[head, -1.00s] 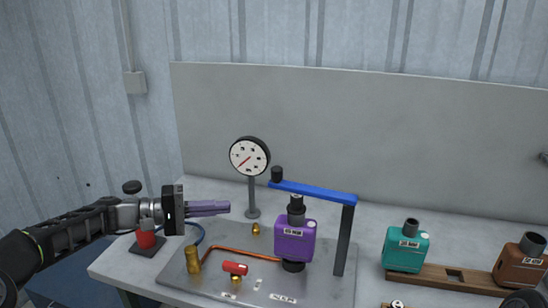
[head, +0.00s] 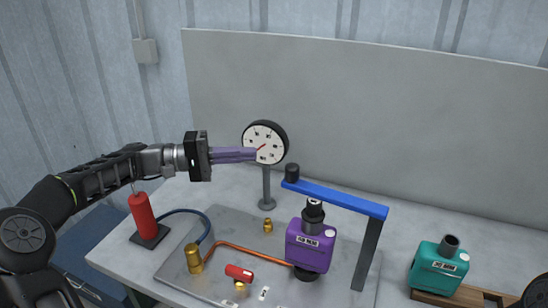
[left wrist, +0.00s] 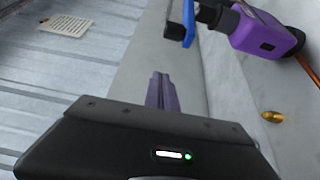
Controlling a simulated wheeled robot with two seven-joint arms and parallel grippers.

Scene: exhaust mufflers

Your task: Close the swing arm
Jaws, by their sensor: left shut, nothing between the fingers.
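The blue swing arm (head: 338,199) reaches left from the top of a dark post (head: 367,254), with a black knob (head: 292,173) at its free left end. The purple muffler (head: 310,245) stands below and in front of it on the grey plate. In the left wrist view the blue arm (left wrist: 189,20) and purple muffler (left wrist: 265,32) show at the top. My left gripper (head: 255,155) is shut and empty, its purple fingers pointing right in front of the gauge, left of the knob and apart from it. The fingers also show in the left wrist view (left wrist: 161,90). My right gripper is not visible.
A round dial gauge (head: 265,142) stands behind my fingers. A red cylinder (head: 143,215), a brass fitting (head: 193,258), a copper pipe (head: 245,250) and a red-handled valve (head: 239,272) are at the left and front. A teal muffler (head: 439,266) sits on a wooden rack at right.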

